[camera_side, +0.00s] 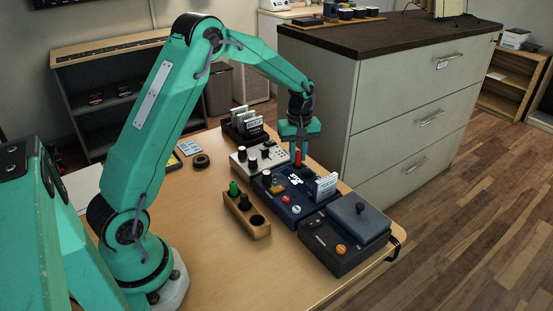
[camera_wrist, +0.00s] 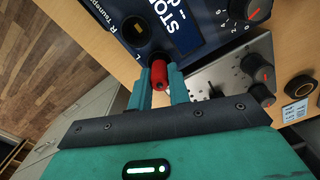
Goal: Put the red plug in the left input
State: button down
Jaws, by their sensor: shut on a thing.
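My gripper (camera_side: 299,138) is shut on the red plug (camera_side: 298,157) and points down over the far end of the dark blue device (camera_side: 272,192). In the wrist view the red plug (camera_wrist: 159,76) sits between the two fingertips (camera_wrist: 160,85), beside the device's edge (camera_wrist: 118,48). One round socket (camera_wrist: 137,30) with a dark rim shows on the device near an "R" label. An "L" label is partly visible nearer the plug.
A wooden holder (camera_side: 244,213) with a green plug (camera_side: 233,188) stands in front of the blue device. A white device (camera_side: 257,158) is on its left, a black box (camera_side: 344,238) on its right. A drawer cabinet (camera_side: 390,110) stands close behind. The table's front is clear.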

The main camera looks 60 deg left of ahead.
aim_at(298, 152)
jog(key=shift+f, duration=0.35)
jog(key=c, duration=1.6)
grip_release()
jog(key=shift+r, duration=0.1)
jog(key=shift+r, duration=5.4)
